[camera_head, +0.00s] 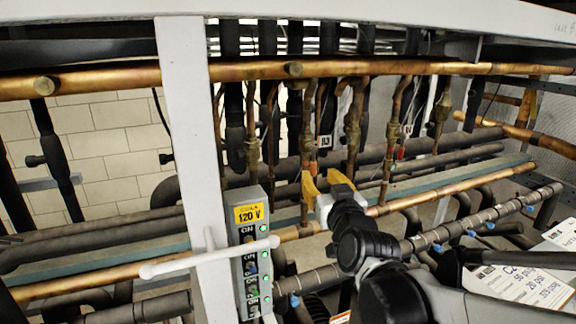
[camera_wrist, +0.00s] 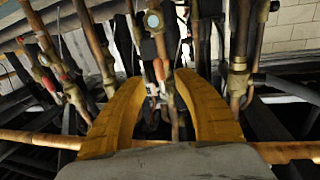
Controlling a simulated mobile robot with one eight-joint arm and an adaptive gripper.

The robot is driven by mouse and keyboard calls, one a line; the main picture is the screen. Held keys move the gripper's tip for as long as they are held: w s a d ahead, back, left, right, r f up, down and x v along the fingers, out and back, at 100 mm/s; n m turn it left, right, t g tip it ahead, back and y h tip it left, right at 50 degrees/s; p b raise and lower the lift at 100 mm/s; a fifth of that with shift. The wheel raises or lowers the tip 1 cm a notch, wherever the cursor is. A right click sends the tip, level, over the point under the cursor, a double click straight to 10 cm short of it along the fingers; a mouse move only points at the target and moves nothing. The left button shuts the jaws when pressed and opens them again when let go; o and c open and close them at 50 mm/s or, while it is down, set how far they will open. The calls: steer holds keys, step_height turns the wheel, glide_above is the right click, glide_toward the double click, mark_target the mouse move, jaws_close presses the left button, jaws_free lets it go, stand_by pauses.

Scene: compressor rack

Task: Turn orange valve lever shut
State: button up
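My gripper (camera_head: 324,180) has two yellow fingers. They stand apart with a gap between them, below a cluster of vertical copper pipes in the head view. In the wrist view my gripper (camera_wrist: 159,82) shows the same gap, with nothing clamped in it. A small orange lever (camera_wrist: 159,69) shows in this gap, beside a copper pipe and near a white tag.
A grey control box (camera_head: 251,255) with a yellow 120 V label is fixed to a white upright post (camera_head: 190,120), left of my arm. Horizontal copper pipes (camera_head: 120,80) cross the rack. Another red handle (camera_head: 400,152) is further right. Pipes crowd the space around my gripper.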

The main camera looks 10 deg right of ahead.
mark_target(314, 168)
steer(key=w, duration=0.6)
steer(key=shift+s, duration=0.1)
jaws_close()
